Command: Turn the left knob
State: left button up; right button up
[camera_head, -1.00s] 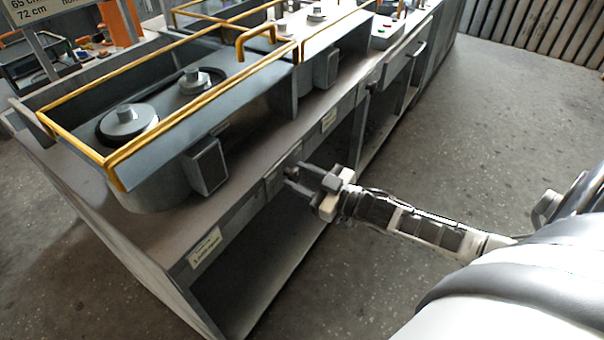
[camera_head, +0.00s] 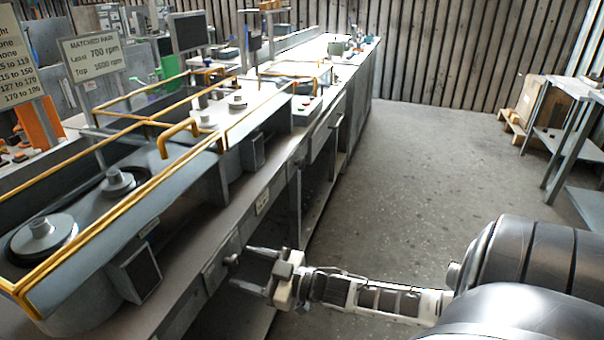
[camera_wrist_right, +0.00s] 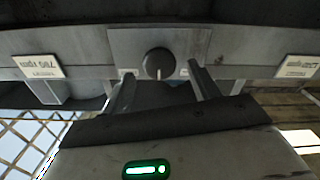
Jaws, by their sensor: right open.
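A dark round knob (camera_wrist_right: 159,62) with a pale mark at its lower edge sits on a grey panel in the right wrist view. In the head view a small dark knob (camera_head: 232,259) shows on the bench front, at my right gripper's tips. My right gripper (camera_head: 240,268) is open, its fingers pointing at the bench front. In the wrist view its two fingertips (camera_wrist_right: 160,74) stand left and right of the knob, a little below it in the picture, with gaps. I cannot tell whether they touch it. My left gripper is not in view.
The long grey bench (camera_head: 262,222) has yellow rails (camera_head: 130,205) and round-topped housings (camera_head: 42,236) above the front. A grey box (camera_head: 134,272) juts out above the knob's panel. White labels (camera_wrist_right: 38,67) flank the panel. Open floor (camera_head: 420,160) lies to the right.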

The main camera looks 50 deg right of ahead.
jog(key=v, duration=1.4)
jog(key=shift+a, duration=0.1)
jog(key=a+f+m+g+h, duration=0.4)
jog(key=a+f+g+h, duration=0.15)
jog(key=a, duration=0.35)
jog(key=s+a+r+m+g+h, duration=0.1)
jog(key=s+a+r+g, duration=0.3)
jog(key=s+a+g, duration=0.4)
jog(key=w+a+f+t+y, duration=0.2)
jog(key=w+a+f+t, duration=0.2)
jog(key=f+t, duration=0.3)
jog(key=shift+w+n, duration=0.3)
jog(key=shift+w, duration=0.35)
jog(key=shift+a+y, duration=0.1)
jog(key=shift+y, duration=0.15)
